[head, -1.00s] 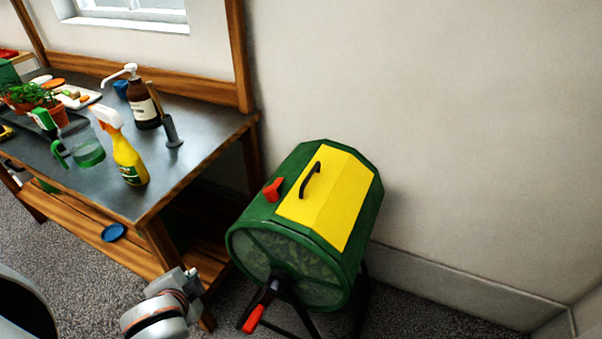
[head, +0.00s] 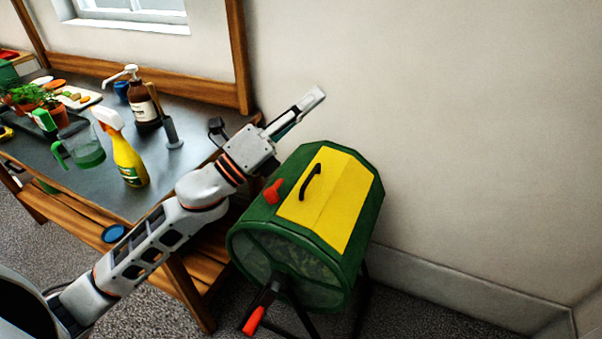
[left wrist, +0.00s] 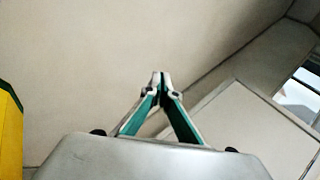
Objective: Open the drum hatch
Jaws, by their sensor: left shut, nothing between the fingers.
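The green drum (head: 290,262) stands on a dark frame on the floor against the wall. Its yellow hatch (head: 338,205) lies closed on the upper side, with a black bar handle (head: 311,182). A red latch (head: 272,190) sits on the green rim left of the hatch. My left gripper (head: 312,101) is shut and empty, raised above and behind the drum near the wall, apart from the handle. Its closed fingertips (left wrist: 160,78) show in the left wrist view, with a yellow strip of the hatch (left wrist: 9,130) at the left edge. My right gripper is out of view.
A workbench (head: 110,188) stands left of the drum, holding a yellow spray bottle (head: 128,160), a brown pump bottle (head: 143,105), a watering can (head: 85,150) and plants. A red-gripped crank (head: 254,320) sticks out of the drum's front. The floor right of the drum looks clear.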

